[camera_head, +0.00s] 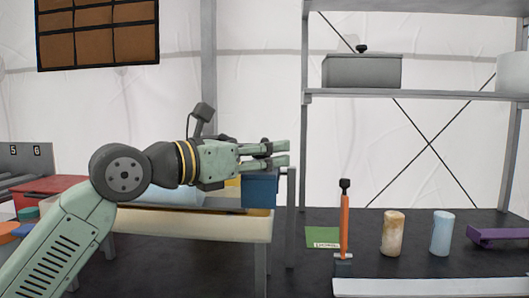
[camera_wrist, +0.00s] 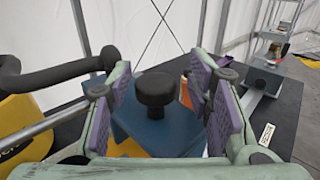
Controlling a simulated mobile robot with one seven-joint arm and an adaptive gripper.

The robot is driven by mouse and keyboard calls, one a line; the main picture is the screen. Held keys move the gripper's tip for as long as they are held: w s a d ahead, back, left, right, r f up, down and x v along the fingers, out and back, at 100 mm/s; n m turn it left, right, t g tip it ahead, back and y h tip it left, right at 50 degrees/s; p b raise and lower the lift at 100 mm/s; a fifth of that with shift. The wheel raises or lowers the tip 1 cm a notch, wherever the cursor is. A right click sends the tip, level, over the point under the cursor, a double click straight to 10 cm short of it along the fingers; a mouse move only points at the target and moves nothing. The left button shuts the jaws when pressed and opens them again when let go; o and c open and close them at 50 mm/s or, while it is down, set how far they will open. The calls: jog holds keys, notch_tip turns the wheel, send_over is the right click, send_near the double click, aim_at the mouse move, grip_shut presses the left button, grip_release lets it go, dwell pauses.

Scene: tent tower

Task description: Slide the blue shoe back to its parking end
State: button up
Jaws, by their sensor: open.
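The blue shoe (camera_head: 260,190) is a blue block at the right end of a cream beam (camera_head: 190,224) in the head view. In the wrist view the shoe (camera_wrist: 160,135) carries a black round knob (camera_wrist: 155,92) on top. My gripper (camera_head: 281,153) is over the shoe, fingers pointing right in the head view. In the wrist view my gripper (camera_wrist: 165,100) is open, with purple-padded fingers on either side of the knob. Gaps show between the pads and the knob; whether either touches lower down is hidden. The gripper covers part of the shoe's top in the head view.
A grey shelf (camera_head: 420,95) rises behind. A black curved bar (camera_wrist: 60,75) is at left in the wrist view.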

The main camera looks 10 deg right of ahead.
jog(key=v, duration=1.2)
